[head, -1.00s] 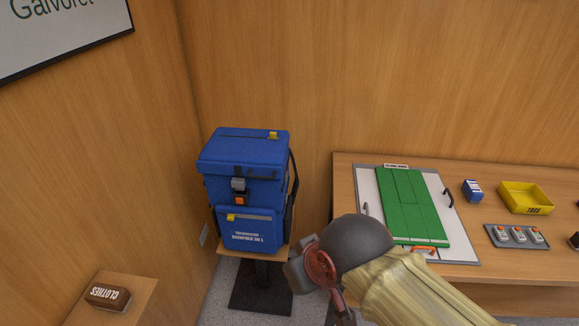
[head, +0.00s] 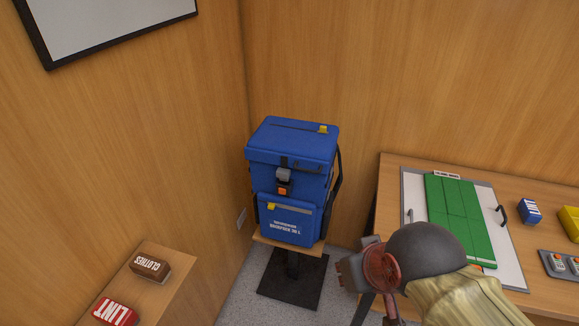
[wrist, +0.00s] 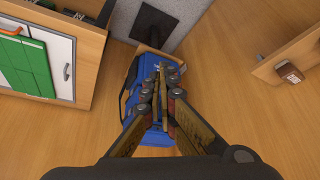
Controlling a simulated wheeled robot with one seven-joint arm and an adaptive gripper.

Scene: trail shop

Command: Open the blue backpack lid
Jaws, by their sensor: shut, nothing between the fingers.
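The blue backpack (head: 288,190) stands upright on a small wooden-topped stand in the corner. Its lid (head: 295,138) lies closed on top, with a yellow tab at its right. A grey-and-orange buckle (head: 283,182) sits on the front below the lid. In the wrist view the backpack (wrist: 135,80) appears behind my fingers, which hide much of it. My gripper (wrist: 160,80) is shut and empty. In the head view my arm is at the lower right, to the right of the backpack and apart from it; its fingertips are not clear there.
A wooden table (head: 393,172) at the right holds a white board with a green folded panel (head: 452,215), a blue box (head: 529,211) and a grey tray. Floor around the stand is clear.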

